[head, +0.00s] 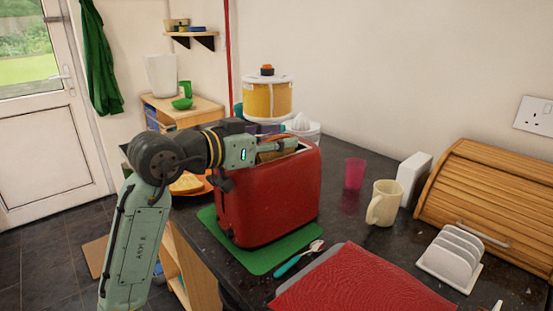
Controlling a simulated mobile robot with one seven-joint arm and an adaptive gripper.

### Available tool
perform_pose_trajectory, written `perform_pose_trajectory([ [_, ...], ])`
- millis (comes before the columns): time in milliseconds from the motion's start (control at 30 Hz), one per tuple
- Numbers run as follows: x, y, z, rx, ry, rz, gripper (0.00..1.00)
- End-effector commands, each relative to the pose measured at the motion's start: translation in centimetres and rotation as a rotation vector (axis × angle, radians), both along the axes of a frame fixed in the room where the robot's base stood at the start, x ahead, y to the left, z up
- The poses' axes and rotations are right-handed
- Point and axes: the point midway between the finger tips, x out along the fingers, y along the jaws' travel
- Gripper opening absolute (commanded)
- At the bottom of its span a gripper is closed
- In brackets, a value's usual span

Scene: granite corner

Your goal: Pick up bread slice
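A red toaster (268,198) stands on a green mat (258,259) on the dark counter. My gripper (278,147) is at the toaster's top, with its fingers reaching over the slots. A brownish edge that looks like a bread slice (270,155) shows at the toaster's top, just under the fingers. Whether the fingers touch or hold it is hidden by the gripper itself. An orange plate (205,189) with a tan item (187,183), perhaps bread, is partly hidden behind my arm at left.
A yellow-and-white container (267,98) and a white juicer (302,126) stand behind the toaster. A pink cup (354,174), cream mug (383,203), toast rack (452,256), teal-handled spoon (296,260) and wooden bread bin (500,200) are to the right.

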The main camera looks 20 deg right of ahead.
Motion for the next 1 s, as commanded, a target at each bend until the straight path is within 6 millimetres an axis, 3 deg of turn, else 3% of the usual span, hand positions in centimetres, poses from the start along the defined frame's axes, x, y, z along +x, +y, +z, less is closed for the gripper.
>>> perform_pose_trajectory([
  [500, -0.01, 0.05, 0.02, 0.0, 0.0, 0.0, 0.0],
  [1000, -0.01, 0.02, 0.52, 0.0, -0.001, 0.0, 0.0],
])
